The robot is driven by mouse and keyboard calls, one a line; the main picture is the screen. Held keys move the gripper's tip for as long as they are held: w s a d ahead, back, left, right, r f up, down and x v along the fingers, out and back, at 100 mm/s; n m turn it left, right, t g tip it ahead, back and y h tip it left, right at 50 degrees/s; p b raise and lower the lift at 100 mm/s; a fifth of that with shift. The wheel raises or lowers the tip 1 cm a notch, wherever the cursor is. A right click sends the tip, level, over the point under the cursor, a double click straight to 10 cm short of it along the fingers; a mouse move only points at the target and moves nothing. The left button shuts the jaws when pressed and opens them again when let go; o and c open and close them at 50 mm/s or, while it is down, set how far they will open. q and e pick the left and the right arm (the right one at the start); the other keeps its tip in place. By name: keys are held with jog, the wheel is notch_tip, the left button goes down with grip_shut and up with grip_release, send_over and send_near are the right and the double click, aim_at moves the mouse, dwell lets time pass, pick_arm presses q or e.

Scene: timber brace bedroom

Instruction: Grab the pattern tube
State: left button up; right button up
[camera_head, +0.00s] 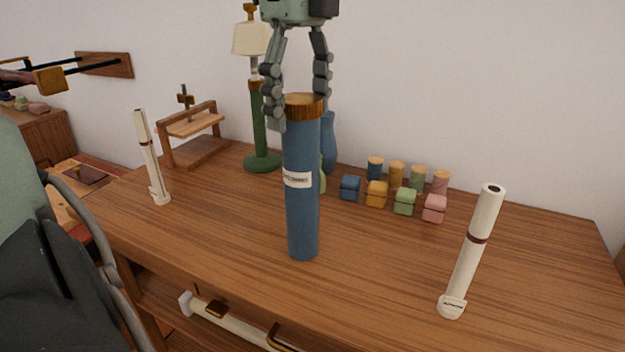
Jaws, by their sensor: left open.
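A tall blue tube (302,215) with a brown wooden cap and a white label band stands upright on the wooden table, near the middle of the view. The label's text is too small to read. My left gripper (299,105) is above it, pointing down, with its fingers apart. One finger hangs at the left side of the cap, overlapping it in the picture; the other is at the right, by the cap's top edge. I cannot tell whether either finger touches the tube. My right gripper is not in view.
Two cream tubes (470,255) (151,160) lean upward at right and left. A green lamp (260,125), blue vase (328,145) and wooden press (192,135) stand behind. Several small coloured boxes and spools (404,201) sit behind right. The table's front middle is clear.

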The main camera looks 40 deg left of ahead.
aim_at(300, 148)
pick_arm(q)
notch_tip(300, 148, down, 7)
jog(key=shift+a+r, duration=0.1)
jog(key=shift+r, duration=0.05)
jog(key=shift+w, duration=0.1)
grip_shut()
dwell(0.5)
